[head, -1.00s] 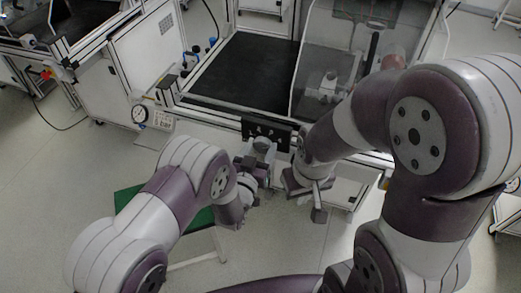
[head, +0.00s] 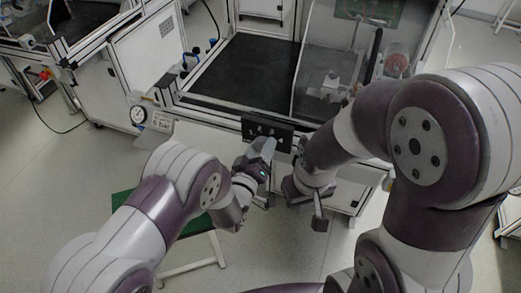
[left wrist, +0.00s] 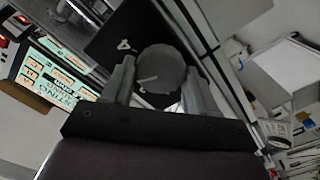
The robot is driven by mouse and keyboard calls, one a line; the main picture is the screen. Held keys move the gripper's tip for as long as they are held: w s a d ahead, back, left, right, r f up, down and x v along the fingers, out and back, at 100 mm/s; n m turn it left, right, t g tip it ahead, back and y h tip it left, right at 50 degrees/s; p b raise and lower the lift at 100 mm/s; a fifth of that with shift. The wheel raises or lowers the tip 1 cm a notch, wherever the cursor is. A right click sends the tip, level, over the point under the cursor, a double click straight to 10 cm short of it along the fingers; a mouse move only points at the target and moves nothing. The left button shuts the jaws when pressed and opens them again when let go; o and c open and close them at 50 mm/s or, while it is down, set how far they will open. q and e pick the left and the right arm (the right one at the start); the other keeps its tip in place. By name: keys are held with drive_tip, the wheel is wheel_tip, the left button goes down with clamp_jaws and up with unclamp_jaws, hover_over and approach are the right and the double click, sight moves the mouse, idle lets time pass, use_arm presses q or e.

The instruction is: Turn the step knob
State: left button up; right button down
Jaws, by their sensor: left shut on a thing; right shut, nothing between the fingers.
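The step knob (left wrist: 161,70) is a round grey dial with a white pointer line, on a black panel (left wrist: 118,38) with a white mark beside it. In the left wrist view the two fingers of my left gripper (left wrist: 158,92) stand on either side of the knob and are shut on it. In the head view my left gripper (head: 264,152) reaches up to the black panel (head: 283,134) on the bench front, and its fingers hide most of the knob. My right gripper (head: 319,208) is shut and empty, hanging lower and to the right of the panel.
A green-topped stool (head: 196,222) is below my left arm.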

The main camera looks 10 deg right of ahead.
idle(0.4)
use_arm(q)
drive_tip(key=o, duration=1.1)
drive_tip(key=shift+c, duration=0.2)
drive_tip(key=v, duration=1.3)
drive_tip(key=shift+w, duration=0.15)
